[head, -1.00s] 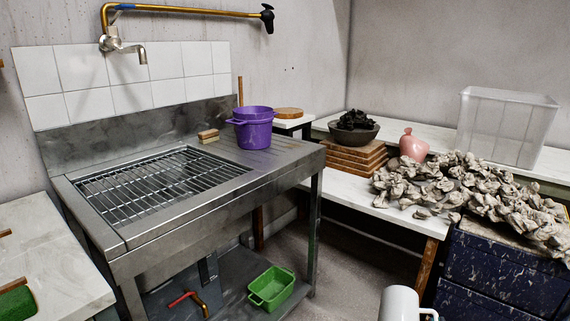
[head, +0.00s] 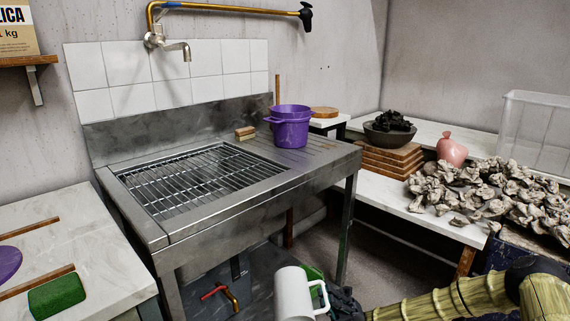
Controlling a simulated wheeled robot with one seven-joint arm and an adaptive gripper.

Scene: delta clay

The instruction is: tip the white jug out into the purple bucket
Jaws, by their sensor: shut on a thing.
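The purple bucket (head: 290,129) stands upright on the drainboard at the right end of the steel sink unit, in the head view. The white jug (head: 293,293) is at the bottom middle of the view, tilted slightly, with its handle to the right. My gripper (head: 335,300) is dark, partly hidden behind the jug's handle, and shut on the jug. It holds the jug in front of the sink unit, lower than the bucket and apart from it. The inside of the jug cannot be seen.
The sink's metal grid (head: 200,178) lies left of the bucket. A tap (head: 175,45) on the wall hangs over the sink. A brown block (head: 245,133) sits near the bucket. Clay lumps (head: 490,195) cover the right table. A white table (head: 70,245) stands at left.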

